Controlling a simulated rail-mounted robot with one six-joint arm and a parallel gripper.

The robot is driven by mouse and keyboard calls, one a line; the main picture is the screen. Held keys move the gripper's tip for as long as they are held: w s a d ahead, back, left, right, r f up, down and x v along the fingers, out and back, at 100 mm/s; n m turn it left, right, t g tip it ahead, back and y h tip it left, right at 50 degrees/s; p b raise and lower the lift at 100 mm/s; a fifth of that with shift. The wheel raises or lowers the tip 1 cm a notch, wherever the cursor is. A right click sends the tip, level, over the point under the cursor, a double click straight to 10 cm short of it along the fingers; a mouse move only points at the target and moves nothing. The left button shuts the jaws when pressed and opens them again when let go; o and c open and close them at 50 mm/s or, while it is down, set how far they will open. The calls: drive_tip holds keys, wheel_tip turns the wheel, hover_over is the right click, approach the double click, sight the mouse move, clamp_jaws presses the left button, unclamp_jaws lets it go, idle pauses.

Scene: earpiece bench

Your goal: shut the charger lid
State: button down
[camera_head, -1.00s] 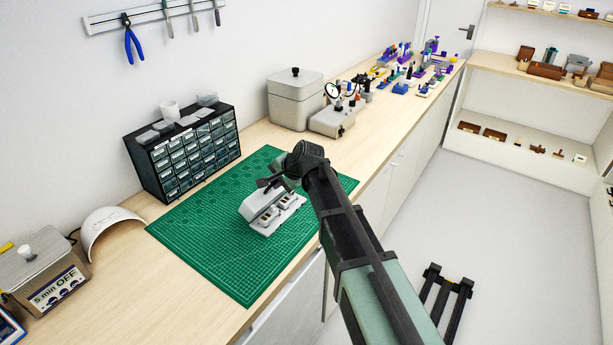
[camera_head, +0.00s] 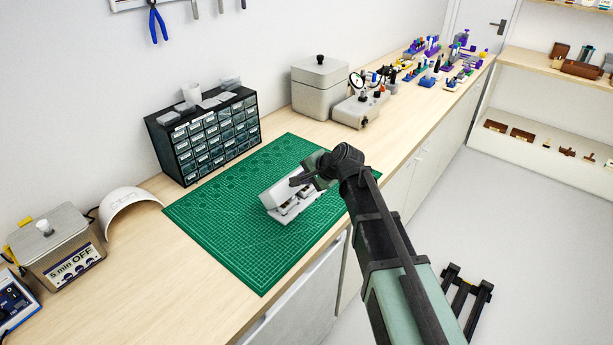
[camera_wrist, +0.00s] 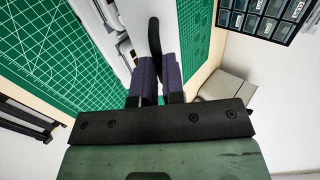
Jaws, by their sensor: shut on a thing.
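The white charger (camera_head: 291,215) sits on the green cutting mat. Its lid (camera_head: 278,188) is tilted over the base and partly covers it, with a gap at the front where part of the base shows. My gripper (camera_head: 303,180) is at the lid's upper right side. In the wrist view the dark fingers of my gripper (camera_wrist: 156,75) are closed together on a black tab (camera_wrist: 153,35) in front of the white lid. The fingers and arm hide part of the lid. The base's slots are mostly hidden.
The green mat (camera_head: 235,235) is clear around the charger. A black drawer cabinet (camera_head: 205,140) stands behind it to the left. A grey box (camera_head: 318,90) and a dial gauge stand (camera_head: 360,110) are at the back.

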drive_tip(key=c, duration=1.2)
unclamp_jaws()
drive_tip(key=p+v, duration=0.7)
drive_tip(key=v, duration=0.3)
drive_tip(key=shift+s+r, duration=0.2)
drive_tip(key=shift+r, duration=0.05)
drive_tip(key=shift+d, duration=0.15)
drive_tip(key=s+d+f+n+g+h, duration=0.2)
drive_tip(key=s+d+n+g+h, duration=0.1)
drive_tip(key=s, duration=0.6)
drive_tip(key=s+d+f+n+g+h, duration=0.3)
drive_tip(key=s+d+n+h, duration=0.1)
drive_tip(key=s+d, duration=0.4)
drive_tip(key=shift+s+d+f+n, duration=0.3)
drive_tip(key=shift+s+n, duration=0.2)
drive_tip(key=shift+s, duration=0.5)
